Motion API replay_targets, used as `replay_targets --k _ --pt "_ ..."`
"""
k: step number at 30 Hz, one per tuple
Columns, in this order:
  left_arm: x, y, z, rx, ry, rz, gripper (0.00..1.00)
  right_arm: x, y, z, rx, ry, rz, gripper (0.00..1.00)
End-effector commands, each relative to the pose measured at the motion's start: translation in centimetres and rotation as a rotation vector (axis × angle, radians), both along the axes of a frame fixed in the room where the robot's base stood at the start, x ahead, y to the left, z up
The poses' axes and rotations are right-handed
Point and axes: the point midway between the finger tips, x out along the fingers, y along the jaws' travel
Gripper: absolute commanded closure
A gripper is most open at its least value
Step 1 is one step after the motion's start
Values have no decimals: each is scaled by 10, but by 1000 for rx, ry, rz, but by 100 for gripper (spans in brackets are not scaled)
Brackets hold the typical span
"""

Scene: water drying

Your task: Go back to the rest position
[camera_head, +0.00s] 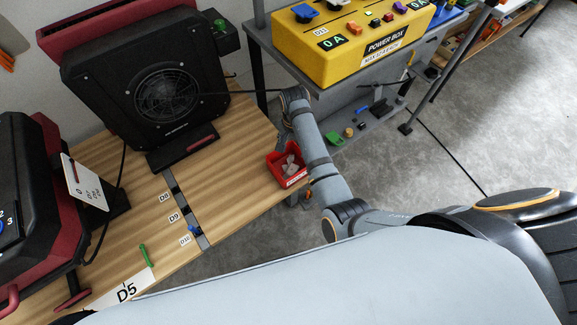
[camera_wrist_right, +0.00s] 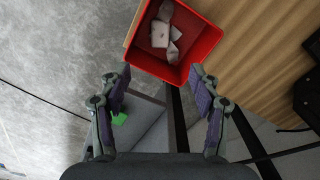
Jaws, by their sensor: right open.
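My right gripper (camera_wrist_right: 160,80) is open in the right wrist view, with its two dark fingers apart and nothing between them. Beyond the fingertips is a red bin (camera_wrist_right: 207,43) with several pale, whitish pieces in it. In the head view, my right arm reaches in from the lower right, close to the right side of the red bin (camera_head: 275,172). The bin sits at the right edge of the wooden table. The right fingers cannot be made out clearly in the head view. My left gripper does not show in either view.
A black fan unit (camera_head: 120,95) stands on the wooden table (camera_head: 245,190), and a black and red machine (camera_head: 50,190) is at the left. A yellow power box (camera_head: 350,45) stands on a shelf behind my arm. Open concrete floor (camera_head: 500,105) lies at the right.

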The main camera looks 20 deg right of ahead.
Motion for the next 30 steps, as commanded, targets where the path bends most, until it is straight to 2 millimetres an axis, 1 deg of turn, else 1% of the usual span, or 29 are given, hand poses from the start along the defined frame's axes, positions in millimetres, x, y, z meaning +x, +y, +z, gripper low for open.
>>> replay_targets --k 14,17,20,21,23,24,27,30 --pt "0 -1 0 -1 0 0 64 0 0 0 0 0 0 37" --pt "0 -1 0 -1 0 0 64 -4 -4 -2 -1 -4 9 37" --pt "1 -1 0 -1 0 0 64 -27 -26 -9 -16 -34 66 37" --pt "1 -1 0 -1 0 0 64 -41 -39 -10 -26 -56 108 37" --pt "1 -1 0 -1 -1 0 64 -63 -56 -9 -46 -87 183 37" --pt "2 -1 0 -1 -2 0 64 -77 -65 -6 -59 -109 235 37" --pt "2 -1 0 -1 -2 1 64 -105 -81 5 -93 -150 352 37" --pt "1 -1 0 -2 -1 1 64 -128 -90 19 -121 -182 456 37"
